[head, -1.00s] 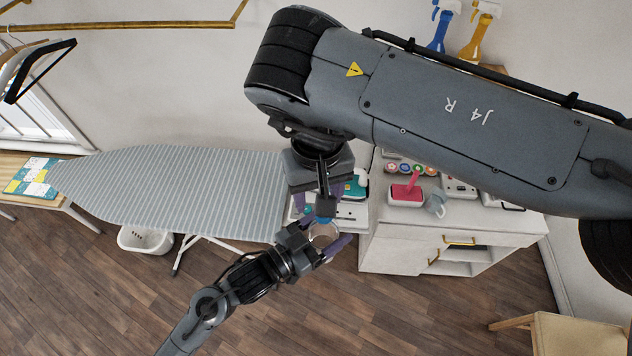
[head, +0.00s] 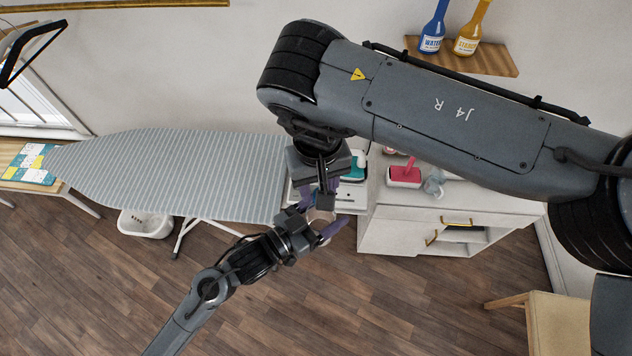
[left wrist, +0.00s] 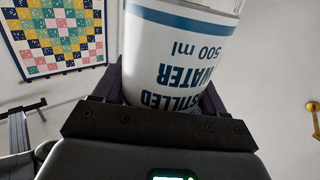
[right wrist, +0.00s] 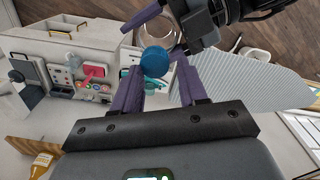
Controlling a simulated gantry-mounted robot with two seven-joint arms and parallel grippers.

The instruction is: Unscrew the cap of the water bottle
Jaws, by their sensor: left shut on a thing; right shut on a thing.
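The water bottle (left wrist: 180,55), clear with a white and blue label reading "distilled water 500 ml", sits between the purple fingers of my left gripper (head: 320,214), which is shut on it. In the head view the bottle is mostly hidden by the grippers. The round blue cap (right wrist: 155,60) is between the fingers of my right gripper (right wrist: 157,66), which is shut on it from above. The clear bottle (right wrist: 161,37) shows behind the cap in the right wrist view. I cannot tell whether the cap still touches the bottle neck.
A striped ironing board (head: 180,175) stands to the left, with a white basket (head: 145,224) under it. A white cabinet (head: 400,228) with a pink-red item (head: 404,177) on top is at the right. Blue and yellow bottles stand on a wall shelf (head: 490,60). Open floor lies in front.

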